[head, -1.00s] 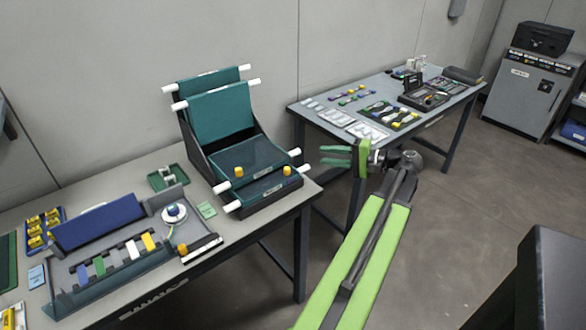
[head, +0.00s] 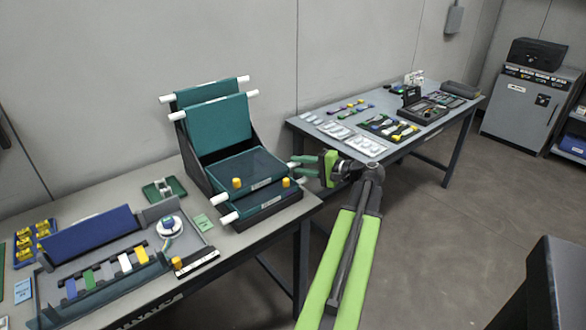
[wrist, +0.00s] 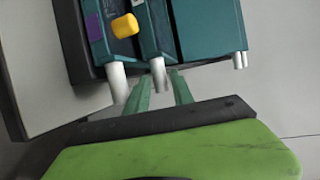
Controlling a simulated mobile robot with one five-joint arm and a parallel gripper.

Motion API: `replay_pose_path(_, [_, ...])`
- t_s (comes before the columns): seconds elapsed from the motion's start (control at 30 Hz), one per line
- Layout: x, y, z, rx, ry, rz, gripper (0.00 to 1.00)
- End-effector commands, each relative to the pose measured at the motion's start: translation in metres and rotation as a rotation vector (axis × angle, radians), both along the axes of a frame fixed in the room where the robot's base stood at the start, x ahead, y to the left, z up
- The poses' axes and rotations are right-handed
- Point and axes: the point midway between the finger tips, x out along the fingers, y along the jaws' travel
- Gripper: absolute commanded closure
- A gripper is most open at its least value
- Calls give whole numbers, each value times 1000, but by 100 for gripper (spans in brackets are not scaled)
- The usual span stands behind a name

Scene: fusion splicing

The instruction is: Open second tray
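A black holder (head: 190,160) on the left bench carries several teal trays with white end rods. Two trays, the front one (head: 220,122) among them, are tilted up at the back. Two lie flat in front, an upper one (head: 250,166) and a lower one (head: 262,205), with yellow knobs. My gripper (head: 294,166) is at the right side of the flat trays. In the wrist view its two green fingers (wrist: 162,92) are apart, with a white rod (wrist: 159,74) between them. Contact cannot be told. Another white rod (wrist: 118,82) is left of the fingers.
A splice tray (head: 105,275) with coloured pieces, a small green tray (head: 163,189) and yellow parts (head: 35,240) stand on the left bench. A second bench (head: 345,115) with tools is behind my arm.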

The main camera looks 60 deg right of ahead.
Motion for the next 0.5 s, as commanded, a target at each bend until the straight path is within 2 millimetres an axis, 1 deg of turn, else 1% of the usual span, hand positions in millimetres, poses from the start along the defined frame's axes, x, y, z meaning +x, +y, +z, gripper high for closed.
replay_pose_path(0.03, [9, 1, -3, 1, 0, 3, 71])
replay_pose_path(0.1, [17, 1, -4, 0, 0, 1, 71])
replay_pose_path(0.2, [24, 2, -5, 0, 0, 2, 71])
replay_pose_path(0.47, [26, 2, -4, 0, 0, 1, 71])
replay_pose_path(0.5, [26, 2, -4, 0, 0, 1, 73])
